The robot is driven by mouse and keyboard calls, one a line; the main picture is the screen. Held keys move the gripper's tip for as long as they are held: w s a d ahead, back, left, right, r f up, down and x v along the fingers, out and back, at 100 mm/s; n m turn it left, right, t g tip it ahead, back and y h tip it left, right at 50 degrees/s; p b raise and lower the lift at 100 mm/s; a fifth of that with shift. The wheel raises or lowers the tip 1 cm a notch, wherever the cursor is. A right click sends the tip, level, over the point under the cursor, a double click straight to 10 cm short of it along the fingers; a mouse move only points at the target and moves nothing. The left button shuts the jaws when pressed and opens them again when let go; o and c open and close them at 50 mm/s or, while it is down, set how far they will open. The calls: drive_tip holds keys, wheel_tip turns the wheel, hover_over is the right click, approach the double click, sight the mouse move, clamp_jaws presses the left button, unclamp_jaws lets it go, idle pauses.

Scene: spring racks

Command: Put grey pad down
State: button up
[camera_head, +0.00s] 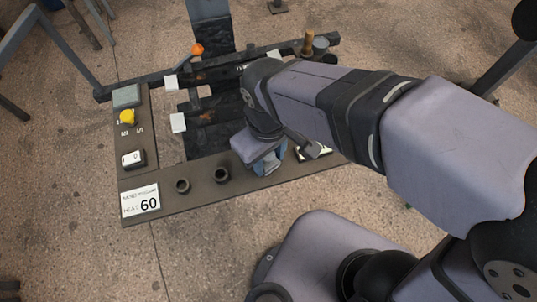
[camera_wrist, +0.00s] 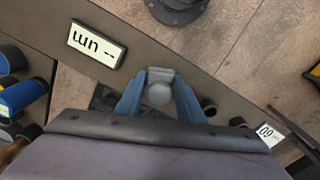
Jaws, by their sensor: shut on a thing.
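My gripper (camera_wrist: 158,82) is shut on a small grey piece with a flat edge and a rounded face, which looks like the grey pad (camera_wrist: 160,91). Its blue fingers are on either side of the piece in the wrist view. In the head view my gripper (camera_head: 270,164) is over the front strip of the dark rack (camera_head: 170,203), right of two dark round cups. A flat grey-green block (camera_head: 127,97) sits at the rack's left corner.
The two cups (camera_head: 183,185) (camera_head: 221,175) stand beside my gripper. A card reading 60 (camera_head: 140,201) lies at the front left corner. A yellow knob (camera_head: 127,117), white blocks (camera_head: 178,122), an orange ball (camera_head: 198,49) and a brown peg (camera_head: 308,42) stand farther off.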

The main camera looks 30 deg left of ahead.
drive_tip(key=o, duration=1)
wheel_tip(320, 180, up, 12)
drive_tip(key=shift+r, duration=0.1)
drive_tip(key=w+d+f+m+p, duration=0.3)
drive_tip(key=w+d+f+m, duration=0.3)
drive_tip(key=w+d, duration=0.5)
drive_tip(key=s+d+f+m+p, duration=0.1)
drive_tip(key=d+f+m, duration=0.2)
drive_tip(key=d, duration=0.5)
drive_tip(key=s+d+f+m+p, duration=0.1)
drive_tip(key=d+f+m, duration=0.2)
drive_tip(key=d, duration=0.6)
drive_tip(key=shift+s+d+f+m, duration=0.15)
drive_tip(key=shift+d+f+m, duration=0.1)
drive_tip(key=shift+m, duration=0.55)
